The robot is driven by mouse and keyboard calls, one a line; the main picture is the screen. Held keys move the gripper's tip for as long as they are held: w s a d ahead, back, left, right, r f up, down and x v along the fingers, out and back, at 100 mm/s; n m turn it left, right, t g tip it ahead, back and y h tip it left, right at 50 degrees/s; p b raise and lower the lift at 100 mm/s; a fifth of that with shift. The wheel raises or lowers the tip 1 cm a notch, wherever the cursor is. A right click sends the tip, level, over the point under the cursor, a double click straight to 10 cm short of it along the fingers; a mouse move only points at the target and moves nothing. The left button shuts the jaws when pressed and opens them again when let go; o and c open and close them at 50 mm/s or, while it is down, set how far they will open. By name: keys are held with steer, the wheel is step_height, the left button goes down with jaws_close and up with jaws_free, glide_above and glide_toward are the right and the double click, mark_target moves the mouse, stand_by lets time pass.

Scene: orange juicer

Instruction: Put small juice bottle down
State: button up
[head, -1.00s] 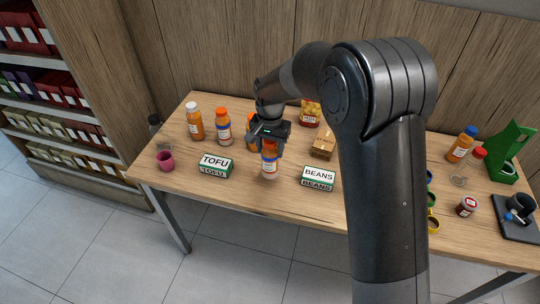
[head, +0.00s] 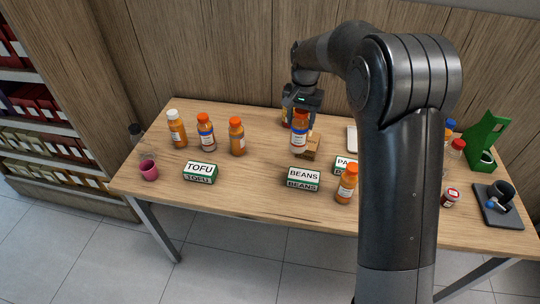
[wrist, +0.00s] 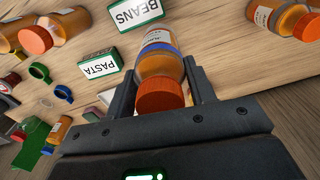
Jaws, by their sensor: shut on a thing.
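My gripper (head: 302,112) is shut on a small juice bottle (head: 299,139) with an orange cap, orange juice and a white and blue label. The bottle hangs upright from the fingers, behind the beans box in the head view. Whether its base touches the table (head: 225,197) cannot be told. In the wrist view, the bottle (wrist: 160,65) sits between the two fingers (wrist: 162,98), its cap nearest the camera.
The beans box (head: 303,180), pasta box (head: 342,164) and another orange-capped bottle (head: 347,184) stand near it. Several bottles and the tofu box (head: 200,173) stand left. Bare table lies between tofu and beans.

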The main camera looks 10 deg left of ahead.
steer(key=w+a+f, duration=0.5)
steer(key=a+f, duration=0.5)
steer(key=f, duration=0.1)
steer(key=shift+a, duration=0.35)
steer(key=shift+f, duration=0.1)
steer(key=o, duration=1.5)
step_height(320, 180, up, 12)
